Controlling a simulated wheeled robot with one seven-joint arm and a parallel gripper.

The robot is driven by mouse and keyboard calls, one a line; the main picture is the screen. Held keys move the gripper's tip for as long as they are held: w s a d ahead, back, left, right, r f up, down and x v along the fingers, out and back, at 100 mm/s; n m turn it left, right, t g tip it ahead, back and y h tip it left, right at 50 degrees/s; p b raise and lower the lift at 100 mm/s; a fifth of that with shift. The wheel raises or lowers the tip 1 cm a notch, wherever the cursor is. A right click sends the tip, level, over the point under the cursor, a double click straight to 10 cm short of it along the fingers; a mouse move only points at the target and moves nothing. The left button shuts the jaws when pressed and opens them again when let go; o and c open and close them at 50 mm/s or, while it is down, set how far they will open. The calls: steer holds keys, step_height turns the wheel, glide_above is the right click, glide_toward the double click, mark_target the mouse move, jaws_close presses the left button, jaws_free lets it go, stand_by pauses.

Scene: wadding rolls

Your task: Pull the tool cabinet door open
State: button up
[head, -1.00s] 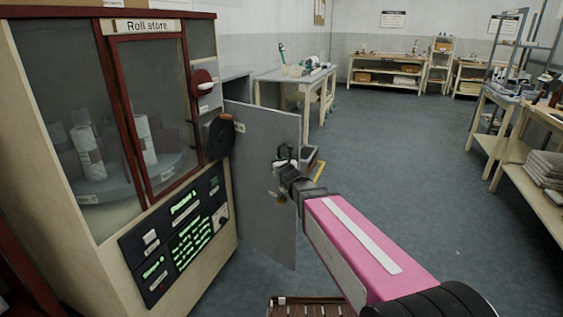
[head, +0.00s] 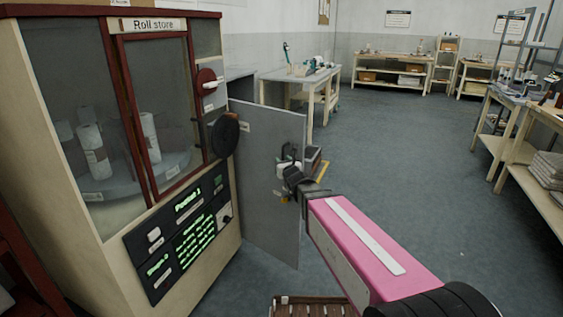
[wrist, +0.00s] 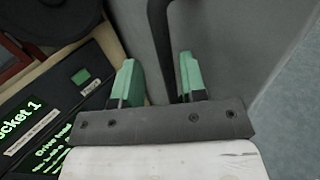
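The grey tool cabinet door (head: 262,210) stands as an upright flat panel just right of the roll store in the head view. It also fills much of the wrist view (wrist: 225,45). Its dark bar handle (wrist: 160,40) comes down from the top of the wrist view, between my two green fingers. My gripper (head: 288,162) is at the door's right part in the head view. In the wrist view my gripper (wrist: 158,80) has its fingers apart, with gaps beside the handle. I cannot tell whether either finger touches it. The cabinet's inside is hidden.
The roll store (head: 75,215), with rolls behind glass and a lit dark panel (head: 182,240), stands close on the left. A black round knob (head: 225,135) sticks out near the door. A slatted wooden piece (head: 308,307) is low in front. Floor to the right is clear.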

steer(key=v, duration=0.9)
steer(key=shift+s, duration=0.25)
steer(key=shift+n, duration=0.3)
steer(key=s+d+f+n+g+y, duration=0.15)
steer(key=s+f+n+g, duration=0.4)
steer(key=n, duration=0.75)
steer(key=s+d+f+n+g+y, duration=0.1)
steer(key=s+d+f+n+g, duration=0.15)
steer(key=f+n+g, duration=0.75)
steer(key=s+d+f+n+h, duration=0.2)
steer(key=s+d+n+h, duration=0.1)
steer(key=d, duration=0.4)
steer(key=s+d+f+n+g+h, duration=0.1)
steer(key=s+d+f+n+h, duration=0.2)
steer(key=d+n+h, duration=0.2)
steer(key=d+h, duration=0.1)
steer(key=d, duration=0.2)
steer(key=shift+s+f, duration=0.15)
steer(key=shift+s, duration=0.2)
